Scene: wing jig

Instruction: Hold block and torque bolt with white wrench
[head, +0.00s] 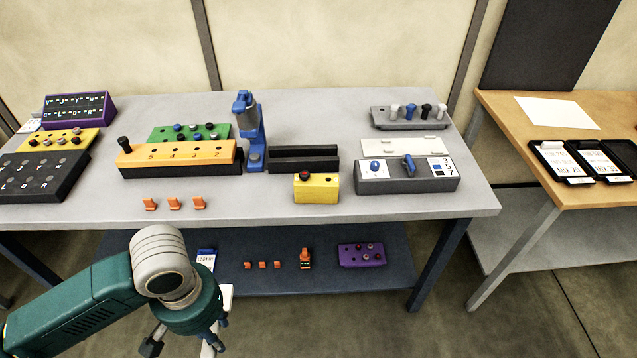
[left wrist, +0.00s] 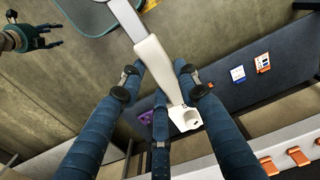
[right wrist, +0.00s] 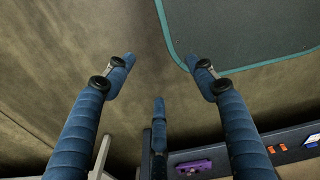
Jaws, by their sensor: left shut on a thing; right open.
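My left gripper (head: 184,342) is low in front of the table. In the left wrist view its fingers (left wrist: 157,70) are shut on the white wrench (left wrist: 154,60), which has a grey shaft and a wide white end with a hole. A sliver of the wrench shows in the head view (head: 227,298). My right gripper (right wrist: 160,62) is open and empty over the floor; it is outside the head view. A yellow block (head: 318,190) with a dark red-topped bolt (head: 304,174) stands near the table's front edge. A long orange block (head: 180,157) marked with numbers lies behind to its left.
On the grey table (head: 300,220) stand a blue clamp-like device (head: 252,140), a black channel (head: 302,158), a grey control box (head: 405,178) and several bolt racks. Orange clips (head: 174,203) lie at the front. The lower shelf (head: 330,284) holds a purple block (head: 361,255).

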